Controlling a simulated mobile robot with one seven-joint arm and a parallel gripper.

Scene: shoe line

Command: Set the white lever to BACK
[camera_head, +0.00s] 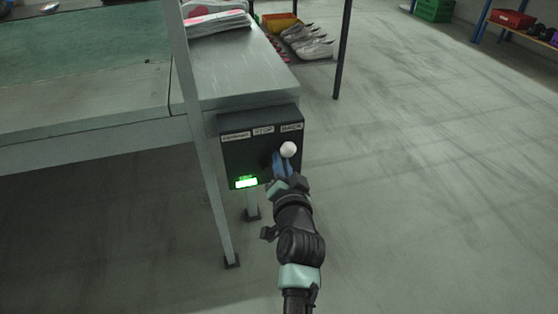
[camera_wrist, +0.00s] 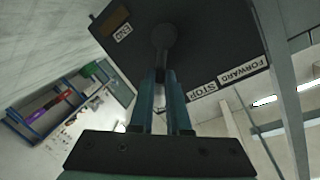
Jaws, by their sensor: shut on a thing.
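The white lever's round knob (camera_head: 288,149) is at the right side of the dark control box (camera_head: 240,150), below the BACK label (camera_head: 291,127). My gripper (camera_head: 281,165) reaches up to the lever from below, with its blue fingers right by the knob. In the wrist view my gripper (camera_wrist: 160,75) has its two fingers closed around the lever, in front of a dark round part (camera_wrist: 165,37) on the box face. The STOP label (camera_head: 263,131) and FORWARD label (camera_head: 236,136) lie left of BACK.
A green display (camera_head: 246,183) glows at the box's lower left. The box hangs at the end of a grey table (camera_head: 235,85) with a metal post (camera_head: 205,150). A shelf with shoes (camera_head: 308,42) stands behind. The floor to the right is clear.

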